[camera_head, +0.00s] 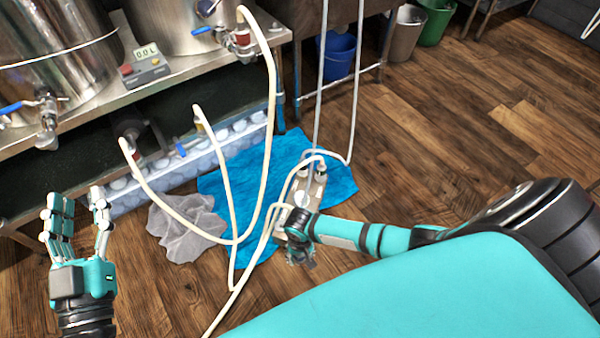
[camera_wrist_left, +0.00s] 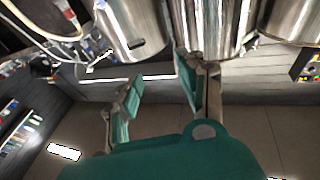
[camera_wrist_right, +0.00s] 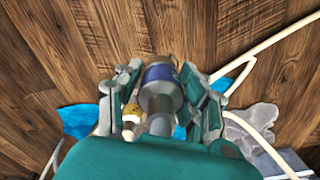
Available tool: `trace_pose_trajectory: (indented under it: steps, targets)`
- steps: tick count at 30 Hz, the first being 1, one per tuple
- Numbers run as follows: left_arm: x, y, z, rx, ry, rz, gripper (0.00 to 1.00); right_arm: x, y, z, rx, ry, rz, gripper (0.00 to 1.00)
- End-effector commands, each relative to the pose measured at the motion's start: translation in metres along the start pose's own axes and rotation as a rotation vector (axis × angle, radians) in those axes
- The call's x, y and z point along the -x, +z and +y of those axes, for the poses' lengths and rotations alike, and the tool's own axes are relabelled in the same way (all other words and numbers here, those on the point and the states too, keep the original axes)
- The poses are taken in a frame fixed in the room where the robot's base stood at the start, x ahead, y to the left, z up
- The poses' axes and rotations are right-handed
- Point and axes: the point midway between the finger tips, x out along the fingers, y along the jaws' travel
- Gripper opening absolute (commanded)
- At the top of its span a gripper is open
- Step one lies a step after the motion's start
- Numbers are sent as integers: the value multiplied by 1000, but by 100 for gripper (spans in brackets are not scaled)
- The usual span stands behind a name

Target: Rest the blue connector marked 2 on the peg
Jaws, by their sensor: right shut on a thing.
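My right gripper (camera_head: 297,245) is low over the floor at the end of its arm. In the right wrist view it is shut around a metal cylindrical connector with a dark blue band (camera_wrist_right: 160,78). No number can be read on it. A small yellow fitting (camera_wrist_right: 131,113) shows beside it. In the head view a metal device with hoses (camera_head: 305,190) stands right behind this gripper, partly hidden by it. I cannot make out the peg for certain. My left gripper (camera_head: 77,222) is open and empty at the lower left; its fingers also stand apart in the left wrist view (camera_wrist_left: 155,88).
Pale hoses (camera_head: 268,130) loop from the steel vessels (camera_head: 178,25) down to the floor. A blue cloth (camera_head: 340,187) and a grey rag (camera_head: 187,228) lie there. A bottle crate (camera_head: 225,150) is under the bench. Bare wooden floor (camera_head: 460,120) is free at the right.

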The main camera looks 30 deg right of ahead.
Motion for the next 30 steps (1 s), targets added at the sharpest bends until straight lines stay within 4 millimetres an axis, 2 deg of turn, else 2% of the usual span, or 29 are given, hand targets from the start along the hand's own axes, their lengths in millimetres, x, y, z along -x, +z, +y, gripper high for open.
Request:
trace_pose_trajectory:
  steps: [30]
  targets:
    - [17, 58, -9, -8, -19, -349, 40, 13, 0, 0, 0, 0, 0, 1]
